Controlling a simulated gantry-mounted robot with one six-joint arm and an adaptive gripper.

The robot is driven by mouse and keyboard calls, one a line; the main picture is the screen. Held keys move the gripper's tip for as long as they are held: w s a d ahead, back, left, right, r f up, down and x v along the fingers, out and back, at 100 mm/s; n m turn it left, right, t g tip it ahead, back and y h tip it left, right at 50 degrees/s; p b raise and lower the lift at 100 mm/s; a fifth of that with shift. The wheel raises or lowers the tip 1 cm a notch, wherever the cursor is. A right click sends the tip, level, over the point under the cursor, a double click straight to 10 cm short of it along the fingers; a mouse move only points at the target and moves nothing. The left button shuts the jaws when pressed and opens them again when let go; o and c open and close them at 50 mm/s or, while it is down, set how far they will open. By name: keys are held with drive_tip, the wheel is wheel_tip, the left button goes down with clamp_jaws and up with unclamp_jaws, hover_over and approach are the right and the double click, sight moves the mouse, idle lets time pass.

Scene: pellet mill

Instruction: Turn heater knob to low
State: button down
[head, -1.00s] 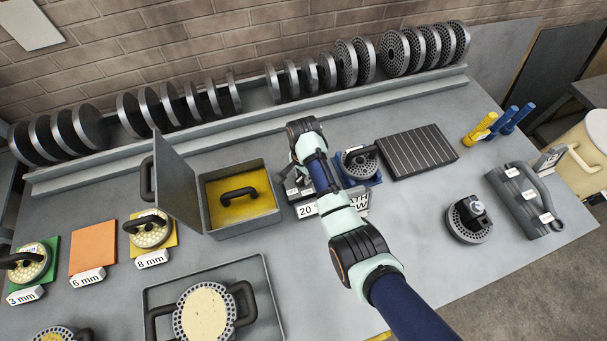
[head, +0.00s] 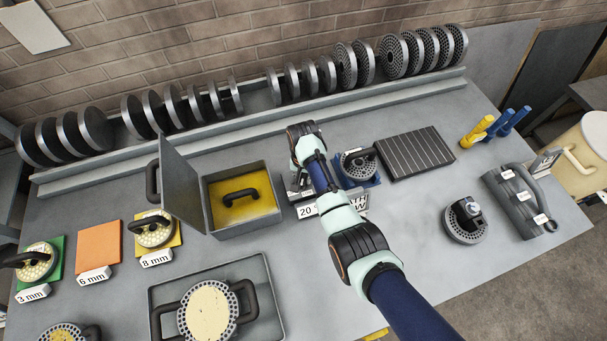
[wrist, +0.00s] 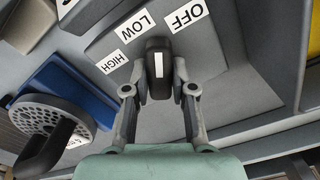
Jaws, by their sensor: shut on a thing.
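The heater knob (wrist: 157,70), black with a white mark, is in the middle of the wrist view. My gripper (wrist: 160,90) is shut on it, one finger on each side. The knob's far end points between the LOW label (wrist: 134,27) and the OFF label (wrist: 187,15), somewhat closer to LOW. The HIGH label (wrist: 111,62) lies farther left. The labels are on a grey panel (wrist: 215,60). In the head view my arm hides the knob and most of my gripper.
A blue stand with a perforated die (head: 358,165) is close right of my wrist. An open grey box (head: 243,224) with a yellow inside stands at left. A ribbed dark plate (head: 415,153) lies to the right.

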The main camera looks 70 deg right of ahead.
drive_tip(key=n+p, duration=0.1)
drive_tip(key=n, duration=0.4)
drive_tip(key=shift+n, duration=0.3)
idle(0.4)
drive_tip(key=c, duration=1)
unclamp_jaws()
drive_tip(key=shift+o, duration=0.2)
wheel_tip(320, 180, up, 12)
